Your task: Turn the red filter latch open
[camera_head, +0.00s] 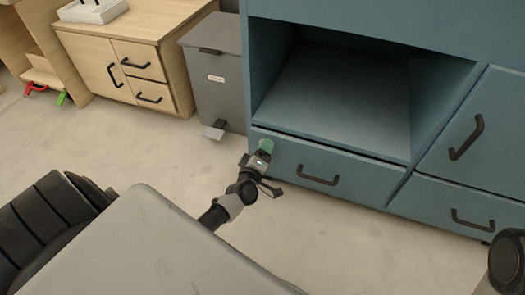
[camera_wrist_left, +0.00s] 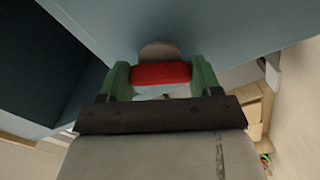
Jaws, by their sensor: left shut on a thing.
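The red filter latch (camera_wrist_left: 160,73) is a short red bar in front of a round grey mount (camera_wrist_left: 160,49) on the blue-grey cabinet face. My left gripper (camera_head: 265,147) has green fingers and reaches the left end of the cabinet's lower front. In the left wrist view, the gripper's fingers (camera_wrist_left: 161,78) stand one at each end of the red bar, shut on it. The latch is hidden behind the gripper in the head view. My right gripper is not in view.
The blue-grey cabinet (camera_head: 290,138) has an open bay above a drawer with a dark handle (camera_head: 318,177) right of my left gripper. A grey bin (camera_head: 219,85) stands left of the cabinet. A wooden cabinet (camera_head: 90,62) is farther left. The floor (camera_head: 165,150) between is clear.

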